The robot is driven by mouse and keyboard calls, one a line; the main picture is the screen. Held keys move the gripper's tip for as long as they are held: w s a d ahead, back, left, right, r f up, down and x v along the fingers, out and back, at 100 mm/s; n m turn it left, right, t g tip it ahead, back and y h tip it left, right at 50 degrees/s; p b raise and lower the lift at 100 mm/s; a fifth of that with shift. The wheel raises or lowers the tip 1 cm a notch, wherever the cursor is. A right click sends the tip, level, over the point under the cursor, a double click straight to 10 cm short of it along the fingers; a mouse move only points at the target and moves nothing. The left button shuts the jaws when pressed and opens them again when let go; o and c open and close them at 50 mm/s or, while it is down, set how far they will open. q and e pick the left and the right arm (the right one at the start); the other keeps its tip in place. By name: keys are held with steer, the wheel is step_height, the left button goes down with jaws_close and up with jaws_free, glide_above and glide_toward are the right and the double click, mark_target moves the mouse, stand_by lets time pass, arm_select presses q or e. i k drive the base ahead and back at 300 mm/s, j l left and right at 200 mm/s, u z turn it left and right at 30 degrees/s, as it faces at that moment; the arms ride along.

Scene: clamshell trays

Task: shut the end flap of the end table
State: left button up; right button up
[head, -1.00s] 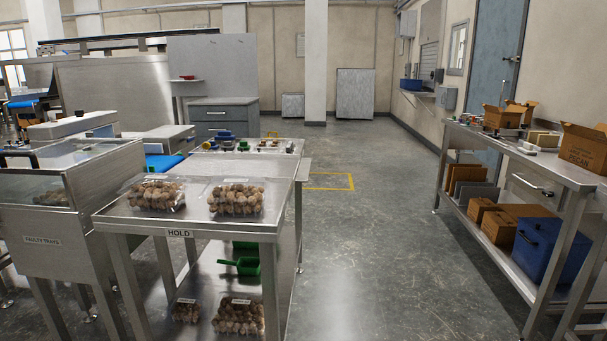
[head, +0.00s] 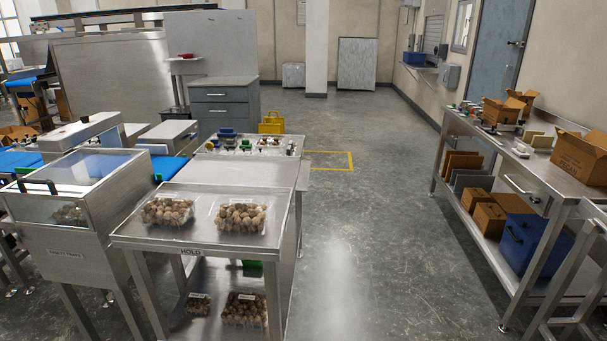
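A steel table marked HOLD (head: 150,236) stands at the lower left of the head view. Two clear trays of brown, round produce, a left one (head: 167,211) and a right one (head: 240,215), lie on its top. Behind it, a bare steel surface (head: 225,172) runs back to an area holding small coloured items (head: 250,144). I cannot tell which of these is the end table, and no raised or hanging end flap can be made out clearly. Neither of my grippers is in view.
A glass-topped steel cabinet (head: 70,247) stands close left of the HOLD table. A steel bench (head: 540,165) with cardboard boxes (head: 580,157) and a blue crate (head: 530,243) lines the right. A yellow caddy (head: 271,123) stands behind. The floor (head: 370,235) between is clear.

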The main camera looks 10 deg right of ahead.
mark_target(302, 182)
steer(key=i+l+u, duration=0.1)
steer(key=i+l, duration=0.7)
steer(key=i+l+u, duration=0.1)
steer(key=i+l, duration=0.65)
steer(key=l, duration=0.1)
